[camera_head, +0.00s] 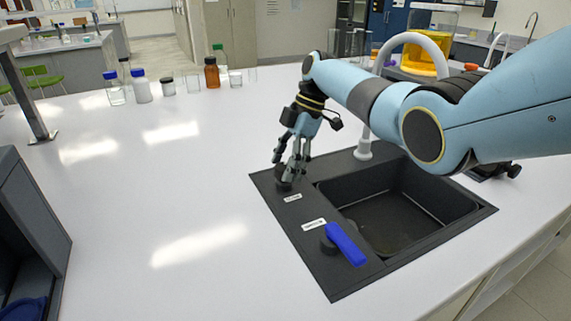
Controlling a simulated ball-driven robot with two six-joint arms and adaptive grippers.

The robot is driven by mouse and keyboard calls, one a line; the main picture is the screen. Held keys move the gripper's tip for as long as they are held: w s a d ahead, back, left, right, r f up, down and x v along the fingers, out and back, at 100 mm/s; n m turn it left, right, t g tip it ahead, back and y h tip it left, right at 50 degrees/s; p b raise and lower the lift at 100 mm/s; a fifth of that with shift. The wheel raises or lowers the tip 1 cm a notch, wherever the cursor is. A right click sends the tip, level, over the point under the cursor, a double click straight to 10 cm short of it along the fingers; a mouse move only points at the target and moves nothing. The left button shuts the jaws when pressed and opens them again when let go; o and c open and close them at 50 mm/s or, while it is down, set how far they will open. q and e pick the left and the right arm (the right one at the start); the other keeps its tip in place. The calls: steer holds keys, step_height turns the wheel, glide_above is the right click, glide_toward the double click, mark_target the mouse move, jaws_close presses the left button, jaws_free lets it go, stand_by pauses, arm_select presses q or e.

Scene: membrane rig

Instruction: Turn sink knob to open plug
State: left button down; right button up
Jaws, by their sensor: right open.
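A black sink unit (330,285) is set in the white worktop, with its basin (400,210) on the right. A small dark round knob (284,184) sits at the far left corner of its black panel. A blue lever handle (345,244) on a dark base is nearer me on the same panel. Each has a small white label whose text is too small to read surely. My right gripper (287,168) points down over the dark knob, fingers apart on either side of its top. Contact cannot be told. The fingers partly hide the knob. My left gripper is out of view.
A white curved faucet (364,149) stands behind the basin, partly hidden by my right arm. Several bottles and jars, including a brown bottle (212,73), stand at the back. A dark open box (35,230) is at the left edge. The worktop's middle is clear.

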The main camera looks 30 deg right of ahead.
steer(key=v, duration=1.1)
steer(key=shift+r, duration=0.35)
